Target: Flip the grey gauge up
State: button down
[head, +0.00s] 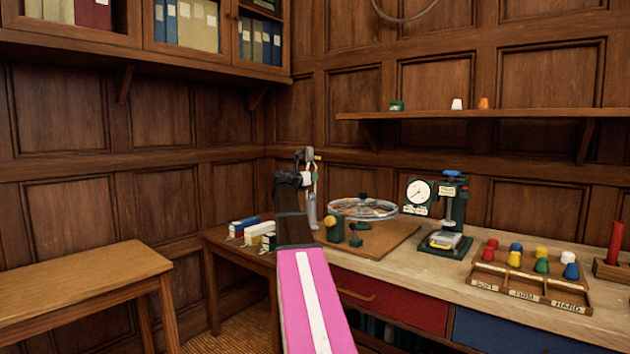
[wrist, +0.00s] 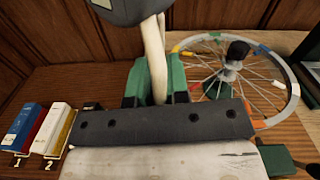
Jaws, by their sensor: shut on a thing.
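The grey gauge (head: 312,210) is a slim curved arm at the left of the spoked wheel (head: 362,208), standing roughly upright. In the wrist view the gauge (wrist: 156,60) looks pale and rises between two green brackets (wrist: 172,78). Its upper end passes behind a dark part at the top of that view. My gripper (head: 309,168) is at the gauge's upper part and is shut on it. The fingertips and the exact contact are not clear, and my arm hides part of the gauge's foot in the head view.
Numbered boxes (wrist: 20,128) lie left of the wheel stand. A dial press (head: 446,215) and a sorting tray (head: 530,285) with coloured caps stand to the right. A shelf (head: 480,113) runs above. A bare side table (head: 80,275) is at far left.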

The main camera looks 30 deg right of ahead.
jog(key=shift+w+a+f+n, duration=0.15)
jog(key=shift+w+n, duration=0.05)
jog(key=shift+n, duration=0.3)
jog(key=shift+w+a, duration=0.1)
jog(key=shift+w, duration=0.35)
jog(key=c, duration=1.1)
grip_release()
jog(key=shift+a, duration=0.1)
jog(key=v, duration=1)
jog(key=shift+a, duration=0.35)
